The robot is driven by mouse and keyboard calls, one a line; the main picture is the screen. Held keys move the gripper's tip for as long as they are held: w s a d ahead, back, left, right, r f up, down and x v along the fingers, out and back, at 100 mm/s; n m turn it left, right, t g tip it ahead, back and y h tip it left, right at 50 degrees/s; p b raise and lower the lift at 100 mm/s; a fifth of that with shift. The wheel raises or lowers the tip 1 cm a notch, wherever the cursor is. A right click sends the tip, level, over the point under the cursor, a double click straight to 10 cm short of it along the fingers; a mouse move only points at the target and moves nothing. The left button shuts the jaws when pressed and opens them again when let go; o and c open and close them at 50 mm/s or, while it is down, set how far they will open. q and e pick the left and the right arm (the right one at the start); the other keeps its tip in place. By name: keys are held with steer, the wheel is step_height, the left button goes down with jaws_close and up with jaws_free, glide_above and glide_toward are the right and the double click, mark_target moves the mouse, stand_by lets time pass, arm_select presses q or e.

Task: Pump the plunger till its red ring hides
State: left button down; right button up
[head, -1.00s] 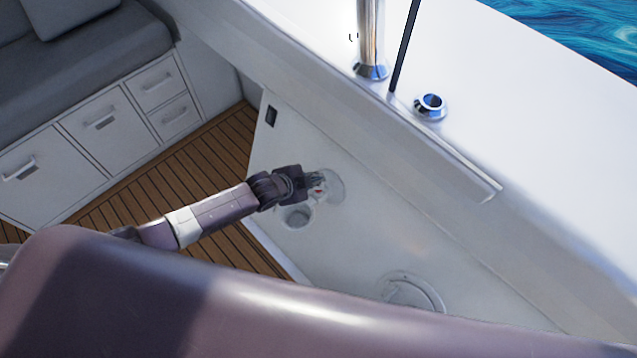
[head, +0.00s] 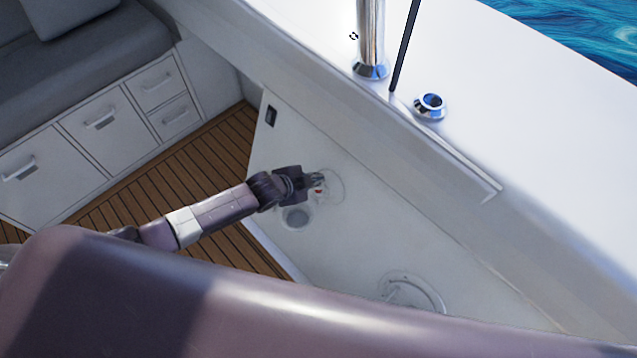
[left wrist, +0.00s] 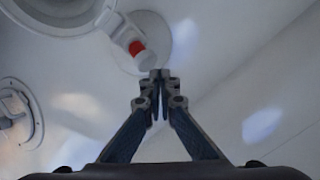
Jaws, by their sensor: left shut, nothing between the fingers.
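The plunger (left wrist: 112,24) is a pale knob and stem standing out from a round plate (left wrist: 158,40) on the white side wall. Its red ring (left wrist: 137,48) shows on the stem near the plate in the left wrist view. In the head view only a small red patch of the ring (head: 319,191) shows beside my fingers. My left gripper (left wrist: 160,74) is shut and empty. Its fingertips appear just below and to the right of the ring in the left wrist view; contact cannot be told. It also shows in the head view (head: 319,180). My right gripper is out of view.
A round recess (head: 297,217) sits in the wall below the plunger, and a round hatch (head: 412,292) lies lower right. A black switch (head: 271,115) is at the wall's upper left. White drawers (head: 102,118) stand beyond the wooden floor (head: 165,180).

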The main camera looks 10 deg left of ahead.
arm_select(q)
steer(key=shift+f, duration=0.3)
steer(key=shift+f+b, duration=0.45)
stand_by(0.5)
steer(key=shift+f+b, duration=0.5)
steer(key=shift+f, duration=0.15)
stand_by(0.4)
steer(key=shift+s, duration=0.1)
steer(key=shift+r+p, duration=0.9)
steer(key=shift+p, duration=0.05)
steer(key=shift+r+p, duration=0.45)
steer(key=shift+r, duration=0.05)
steer(key=shift+r, duration=0.15)
